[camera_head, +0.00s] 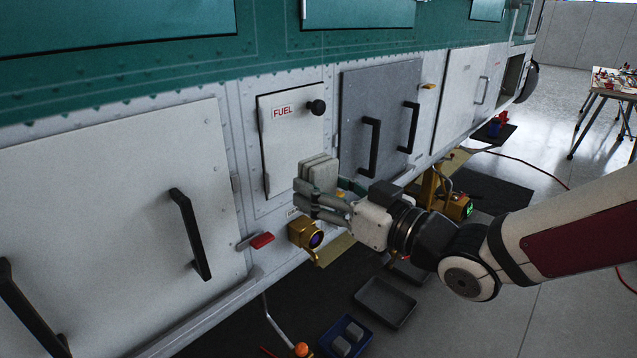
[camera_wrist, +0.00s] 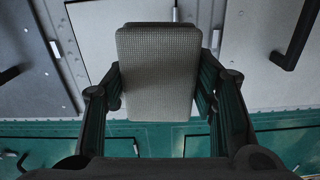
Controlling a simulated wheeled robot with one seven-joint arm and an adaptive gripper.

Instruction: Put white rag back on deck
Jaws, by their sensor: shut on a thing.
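The white rag (camera_head: 318,172) looks like a thick, folded, grey-white pad with a woven face. My gripper (camera_head: 322,200) is shut on it and holds it up in front of the helicopter's side, near the lower right of the FUEL door. In the wrist view the rag (camera_wrist: 157,65) sits between the two fingers of my gripper (camera_wrist: 160,88), its woven face towards the camera. The rag hides part of the panel behind it. I cannot tell which surface is the deck.
The white FUEL door (camera_head: 291,145) has a black knob. A brass fitting (camera_head: 304,233) and red-tipped lever (camera_head: 261,241) stick out below. Black handles (camera_head: 190,235) project from the panels. A blue tray (camera_head: 345,338) and grey tray (camera_head: 385,302) lie on the floor. Open floor lies right.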

